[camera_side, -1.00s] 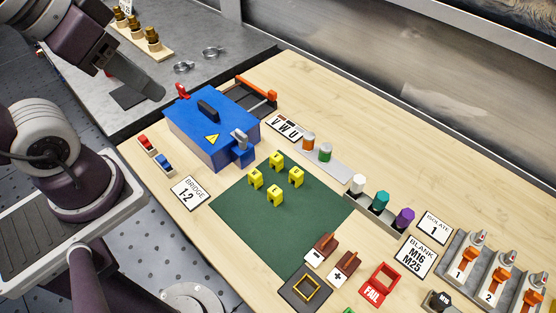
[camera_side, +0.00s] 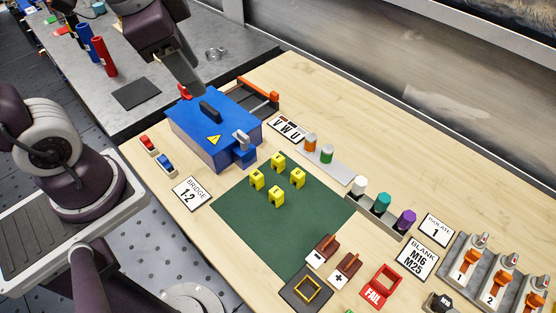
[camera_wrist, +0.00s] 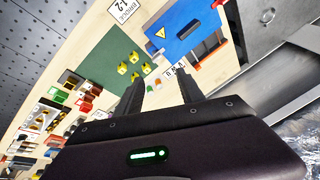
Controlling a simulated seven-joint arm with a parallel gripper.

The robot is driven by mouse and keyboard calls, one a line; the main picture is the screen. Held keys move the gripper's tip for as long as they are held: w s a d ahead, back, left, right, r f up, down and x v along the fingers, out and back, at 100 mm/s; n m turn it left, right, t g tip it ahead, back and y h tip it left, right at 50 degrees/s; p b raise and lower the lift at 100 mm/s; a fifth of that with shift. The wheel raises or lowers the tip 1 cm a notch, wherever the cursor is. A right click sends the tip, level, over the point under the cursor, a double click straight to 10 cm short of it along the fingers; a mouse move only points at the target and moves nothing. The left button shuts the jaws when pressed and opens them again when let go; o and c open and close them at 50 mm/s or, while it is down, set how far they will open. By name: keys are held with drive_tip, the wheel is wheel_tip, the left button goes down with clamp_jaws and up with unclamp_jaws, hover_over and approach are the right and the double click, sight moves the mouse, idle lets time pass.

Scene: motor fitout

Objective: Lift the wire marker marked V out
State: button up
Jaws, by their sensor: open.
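Several yellow wire markers (camera_side: 277,178) stand in a loose cluster on the green mat (camera_side: 300,225). They also show in the wrist view (camera_wrist: 135,57) on the mat (camera_wrist: 105,58). Their letters are too small to read, so I cannot tell which is V. A white card lettered V W U (camera_side: 287,129) lies behind the mat, right of the blue box. My gripper (camera_wrist: 158,80) is open and empty. In the side view it hangs high above and behind the blue box, well away from the markers.
The blue box (camera_side: 225,115) with a black handle stands left of the mat. Orange and green pieces (camera_side: 310,143) and white, teal and purple plugs (camera_side: 381,203) are to the right. Brown pieces (camera_side: 348,264) and a red FAIL frame (camera_side: 381,285) lie in front.

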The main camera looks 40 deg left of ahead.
drive_tip(key=w+d+f+m+g, duration=0.1)
drive_tip(key=w+f+m, duration=0.2)
drive_tip(key=w+m, duration=0.15)
drive_tip(key=m+g, duration=0.3)
drive_tip(key=m, duration=0.5)
hover_over(278, 157)
drive_tip(key=f, duration=1.4)
drive_tip(key=shift+w+a+f, duration=0.1)
drive_tip(key=shift+w+a, duration=0.05)
drive_tip(key=shift+a, duration=0.05)
drive_tip(key=f, duration=0.7)
drive_tip(key=shift+d, duration=0.2)
drive_tip(key=shift+r, duration=0.1)
clamp_jaws()
